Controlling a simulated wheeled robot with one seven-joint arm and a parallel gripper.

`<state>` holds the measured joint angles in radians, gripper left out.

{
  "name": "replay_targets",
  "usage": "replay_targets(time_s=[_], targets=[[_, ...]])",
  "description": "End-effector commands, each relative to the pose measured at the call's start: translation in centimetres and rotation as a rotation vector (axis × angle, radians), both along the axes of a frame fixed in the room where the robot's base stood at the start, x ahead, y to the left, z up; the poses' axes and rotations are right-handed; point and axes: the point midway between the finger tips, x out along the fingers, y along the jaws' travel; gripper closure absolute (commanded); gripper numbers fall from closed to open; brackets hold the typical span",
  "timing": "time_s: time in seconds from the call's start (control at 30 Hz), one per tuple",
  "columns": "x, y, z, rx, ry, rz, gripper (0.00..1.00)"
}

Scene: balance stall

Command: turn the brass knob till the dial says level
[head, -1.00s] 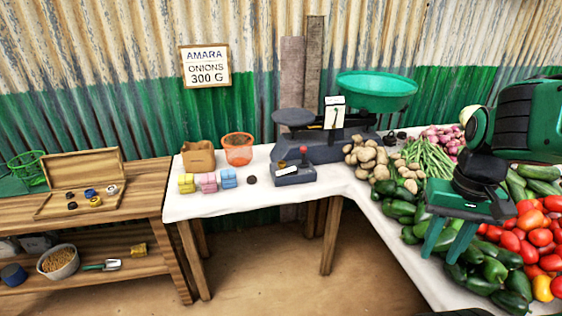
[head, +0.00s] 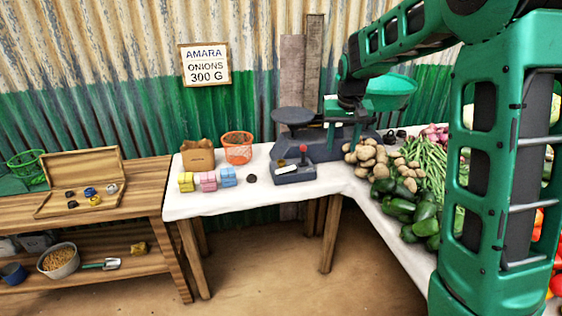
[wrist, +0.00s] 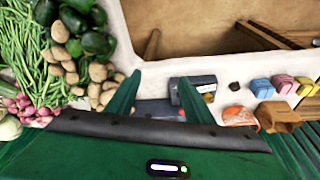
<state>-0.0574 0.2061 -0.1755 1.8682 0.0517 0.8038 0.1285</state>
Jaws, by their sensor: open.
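The dark scale (head: 318,150) stands on the white table with a round plate (head: 293,116) at left and a green pan (head: 390,90) at right. Its white dial card is mostly hidden behind my arm, so I cannot read it. A small grey box (head: 295,176) in front bears a pale label, a red-topped post (head: 303,149) and a small brownish knob (head: 281,164); whether that is the brass knob is unclear. My gripper (wrist: 158,80) is open and empty, pointing down over the scale, with the grey box (wrist: 199,82) beyond its fingers in the wrist view.
Yellow, pink and blue bundles (head: 207,181), a brown bag (head: 198,157) and an orange basket (head: 237,150) stand left of the scale. The cloth before the grey box is clear.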

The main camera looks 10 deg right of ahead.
Motion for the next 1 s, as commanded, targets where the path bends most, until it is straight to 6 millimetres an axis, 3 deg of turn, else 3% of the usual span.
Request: replay_targets(time_s=[0.03,0.2,0.4,0.6,0.77,1.0], targets=[[2.9,1.6,-1.0,-0.005,-0.011,0.028,0.53],[11.0,6.8,-3.7,-0.007,-0.068,0.107,0.53],[16.8,11.8,-6.5,0.0,-0.116,0.172,0.53],[18.8,13.8,-7.9,0.005,-0.133,0.196,0.53],[19.4,13.9,-9.3,0.005,-0.133,0.198,0.53],[20.9,13.7,-13.2,0.005,-0.131,0.198,0.53]])
